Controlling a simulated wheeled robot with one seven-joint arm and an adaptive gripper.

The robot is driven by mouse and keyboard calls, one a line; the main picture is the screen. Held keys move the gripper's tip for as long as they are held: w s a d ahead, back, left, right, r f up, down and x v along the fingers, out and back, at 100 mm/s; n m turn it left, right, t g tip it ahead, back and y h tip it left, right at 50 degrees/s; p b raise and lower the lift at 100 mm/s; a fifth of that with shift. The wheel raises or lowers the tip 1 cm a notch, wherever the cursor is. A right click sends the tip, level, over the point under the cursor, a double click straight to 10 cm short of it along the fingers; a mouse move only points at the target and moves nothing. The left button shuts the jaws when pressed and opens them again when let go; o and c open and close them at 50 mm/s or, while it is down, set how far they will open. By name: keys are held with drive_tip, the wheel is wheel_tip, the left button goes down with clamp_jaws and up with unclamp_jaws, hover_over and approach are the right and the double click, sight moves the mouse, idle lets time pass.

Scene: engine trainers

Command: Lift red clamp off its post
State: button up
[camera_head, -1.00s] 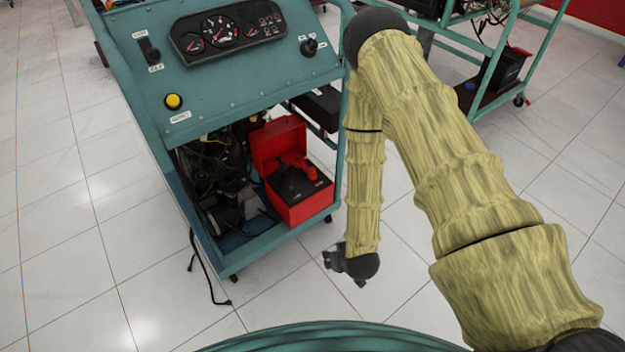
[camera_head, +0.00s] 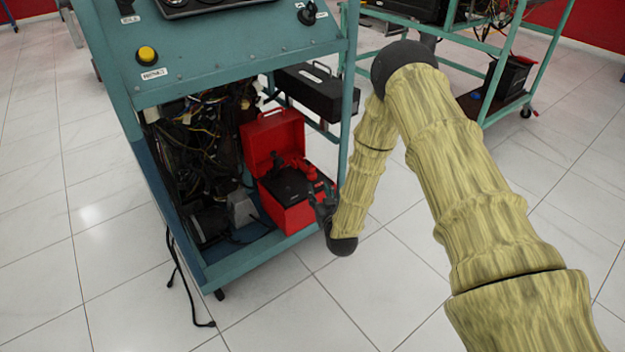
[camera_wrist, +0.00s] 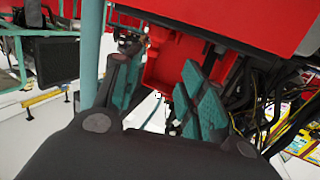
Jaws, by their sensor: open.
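The red clamp (camera_head: 311,173) sits on the black top of the battery (camera_head: 285,184) inside the red box (camera_head: 290,217), on the cart's lower shelf. My gripper (camera_head: 324,196) is open and empty at the box's right front corner, just in front of and below the clamp. In the wrist view my gripper's two teal-padded fingers (camera_wrist: 157,85) are spread apart, with a red part (camera_wrist: 165,62) beyond and between them. I cannot tell there whether it is the clamp or the box. The clamp's lower part and its post are not clear.
The box's red lid (camera_head: 272,139) stands open behind. The teal cart's post (camera_head: 349,115) rises close to my arm. Wiring (camera_head: 195,135) fills the left of the shelf. A black case (camera_head: 318,92) lies behind. Tiled floor in front is free apart from a black cable (camera_head: 180,280).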

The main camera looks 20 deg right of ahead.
sight(313, 168)
drive_tip(key=shift+t, duration=0.6)
drive_tip(key=w+b, duration=0.1)
drive_tip(key=w, duration=0.3)
drive_tip(key=w+d+b, duration=0.1)
drive_tip(key=w+b, duration=0.1)
drive_tip(key=w, duration=0.2)
drive_tip(key=w+b, duration=0.2)
drive_tip(key=w, duration=0.3)
drive_tip(key=shift+d+r, duration=0.15)
clamp_jaws()
